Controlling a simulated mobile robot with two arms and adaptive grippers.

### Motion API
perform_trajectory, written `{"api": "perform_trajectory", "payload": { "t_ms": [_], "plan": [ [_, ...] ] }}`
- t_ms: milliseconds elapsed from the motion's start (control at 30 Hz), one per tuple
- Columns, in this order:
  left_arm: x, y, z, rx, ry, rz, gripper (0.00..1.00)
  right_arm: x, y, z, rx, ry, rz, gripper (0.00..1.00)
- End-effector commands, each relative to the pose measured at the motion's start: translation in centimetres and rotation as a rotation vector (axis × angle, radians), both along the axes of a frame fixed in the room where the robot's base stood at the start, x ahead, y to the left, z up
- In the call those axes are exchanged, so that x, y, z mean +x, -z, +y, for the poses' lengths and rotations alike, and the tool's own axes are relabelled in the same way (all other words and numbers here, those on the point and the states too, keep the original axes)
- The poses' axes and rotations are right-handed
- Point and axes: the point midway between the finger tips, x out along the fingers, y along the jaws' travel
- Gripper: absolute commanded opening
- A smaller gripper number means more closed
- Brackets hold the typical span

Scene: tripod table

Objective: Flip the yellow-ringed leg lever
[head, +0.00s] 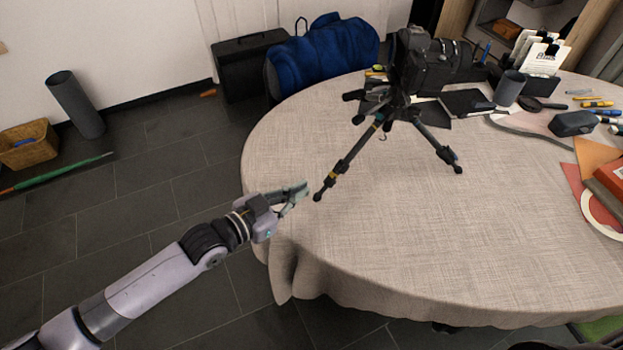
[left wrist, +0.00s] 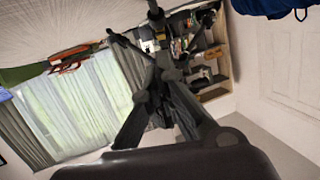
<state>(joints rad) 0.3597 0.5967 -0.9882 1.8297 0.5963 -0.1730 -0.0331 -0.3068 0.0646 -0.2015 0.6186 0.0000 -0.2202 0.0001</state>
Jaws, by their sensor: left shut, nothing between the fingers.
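A black tripod (head: 402,103) stands on the round cloth-covered table with a camera (head: 412,62) on top. Its near-left leg (head: 352,154) slopes down toward me and carries a small yellow ring (head: 332,177) low down, close above the foot. The exact position of its lever is too small to tell. My left gripper (head: 300,190) is shut and empty, just left of that leg's foot, with a small gap between. In the left wrist view, dark gripper fingers fill the lower middle, with dark tripod parts (left wrist: 155,15) beyond them. My right gripper is out of view.
The table (head: 480,240) is clear in front. Its right side holds a grey cup (head: 509,88), a dark case (head: 573,123), pens and papers. A blue bag (head: 325,50) and black case (head: 250,62) stand behind. A basket (head: 28,145) is on the floor at left.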

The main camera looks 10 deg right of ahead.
Motion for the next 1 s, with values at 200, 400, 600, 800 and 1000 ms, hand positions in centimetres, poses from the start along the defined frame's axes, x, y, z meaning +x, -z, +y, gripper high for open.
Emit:
{"api": "perform_trajectory", "payload": {
  "t_ms": [200,400,600,800,1000],
  "plan": [
    [-2.0,1.7,3.0,-0.001,0.000,-0.002,0.00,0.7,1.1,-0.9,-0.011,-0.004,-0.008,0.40],
    [-2.7,2.1,4.1,-0.003,0.000,-0.003,0.00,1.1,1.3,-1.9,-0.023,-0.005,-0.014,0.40],
    [-2.8,2.1,4.1,-0.004,0.001,-0.003,0.00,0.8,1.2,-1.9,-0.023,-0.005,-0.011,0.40],
    [-2.7,2.1,4.1,-0.004,0.001,-0.004,0.00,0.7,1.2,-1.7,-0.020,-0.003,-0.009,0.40],
    [-2.8,2.1,4.0,-0.003,0.000,-0.001,0.00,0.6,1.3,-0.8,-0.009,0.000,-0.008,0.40]
  ]
}}
